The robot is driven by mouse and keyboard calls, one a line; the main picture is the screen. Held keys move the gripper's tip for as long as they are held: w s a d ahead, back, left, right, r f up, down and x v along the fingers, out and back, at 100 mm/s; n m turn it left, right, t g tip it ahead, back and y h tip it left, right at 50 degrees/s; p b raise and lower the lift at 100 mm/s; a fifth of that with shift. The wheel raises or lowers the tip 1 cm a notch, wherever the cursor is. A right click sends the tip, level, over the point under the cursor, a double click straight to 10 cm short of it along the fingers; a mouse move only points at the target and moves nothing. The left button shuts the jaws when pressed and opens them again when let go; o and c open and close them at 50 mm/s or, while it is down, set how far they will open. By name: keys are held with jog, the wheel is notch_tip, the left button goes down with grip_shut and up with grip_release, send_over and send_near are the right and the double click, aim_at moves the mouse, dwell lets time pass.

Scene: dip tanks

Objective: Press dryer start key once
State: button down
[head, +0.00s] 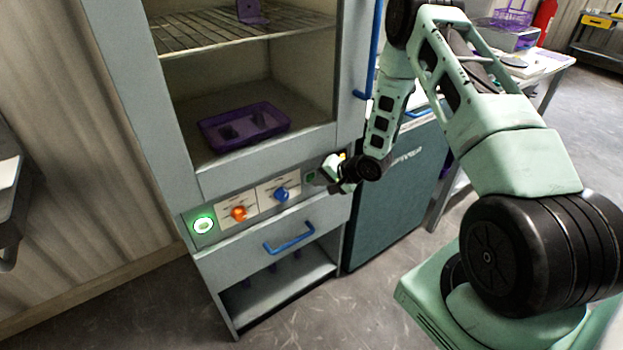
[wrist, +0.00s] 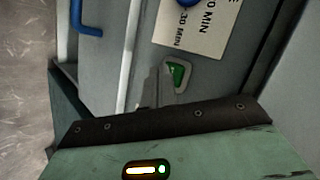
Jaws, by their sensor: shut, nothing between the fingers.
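The dryer (head: 160,130) is a tall grey cabinet with a control strip below its open chamber. A green key (wrist: 177,74) sits at the right end of that strip, beside the timer label. In the head view the green key (head: 311,177) is small and partly behind my gripper. My gripper (head: 322,180) is shut and empty, its tips close to the strip by the key. In the wrist view my gripper's fingers (wrist: 158,90) show just left of the key. I cannot tell whether they touch it.
The strip also holds a lit green ring button (head: 203,225), an orange knob (head: 239,213) and a blue knob (head: 281,194). A blue drawer handle (head: 289,239) sticks out below. A purple tray (head: 243,127) lies in the chamber. A dark teal cabinet (head: 393,195) stands at the right.

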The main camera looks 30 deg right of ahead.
jog(key=shift+w, duration=0.45)
dwell(0.6)
jog(key=shift+s, duration=0.15)
jog(key=shift+s+p, duration=0.3)
jog(key=shift+s, duration=0.4)
